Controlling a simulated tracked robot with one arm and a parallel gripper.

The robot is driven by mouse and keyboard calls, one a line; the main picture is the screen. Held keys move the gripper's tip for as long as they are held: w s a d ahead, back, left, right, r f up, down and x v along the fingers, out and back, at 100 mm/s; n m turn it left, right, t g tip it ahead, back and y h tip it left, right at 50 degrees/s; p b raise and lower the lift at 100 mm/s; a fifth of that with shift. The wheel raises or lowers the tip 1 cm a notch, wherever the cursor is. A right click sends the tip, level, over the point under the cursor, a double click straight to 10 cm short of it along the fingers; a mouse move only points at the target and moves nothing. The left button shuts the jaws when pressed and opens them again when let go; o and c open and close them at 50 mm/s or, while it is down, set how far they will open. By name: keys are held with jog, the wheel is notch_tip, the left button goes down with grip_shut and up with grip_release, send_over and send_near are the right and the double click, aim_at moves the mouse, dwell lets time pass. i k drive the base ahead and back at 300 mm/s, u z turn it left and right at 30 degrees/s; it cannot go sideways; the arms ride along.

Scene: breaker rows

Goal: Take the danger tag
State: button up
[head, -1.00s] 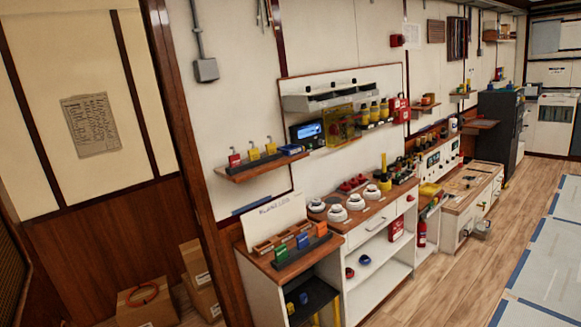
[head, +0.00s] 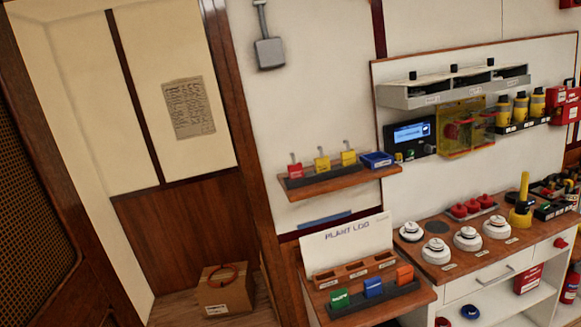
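No lettering that reads as danger is legible. A red tag-like piece (head: 295,171) stands upright at the left of a dark holder on a small wall shelf (head: 338,184), and may be the danger tag. Two yellow pieces (head: 322,163) (head: 348,157) stand to its right, each with a thin upright stem. Below, green (head: 339,298), blue (head: 373,288) and orange (head: 405,275) pieces stand in a dark rack on a wooden top. My gripper is not in view.
A "PLANT LOG" board (head: 346,240) stands below. A counter (head: 480,250) with white round detectors is at right. A cardboard box (head: 225,292) is on the floor, and a wooden post (head: 236,120) stands left of the shelf.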

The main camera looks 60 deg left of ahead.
aim_at(295, 169)
jog(key=u, duration=0.5)
jog(key=i, duration=1.1)
jog(key=u, duration=1.1)
jog(key=i, duration=0.65)
jog(key=u, duration=0.4)
jog(key=k, duration=0.9)
jog(key=u, duration=0.2)
jog(key=i, duration=0.85)
jog(key=z, duration=0.15)
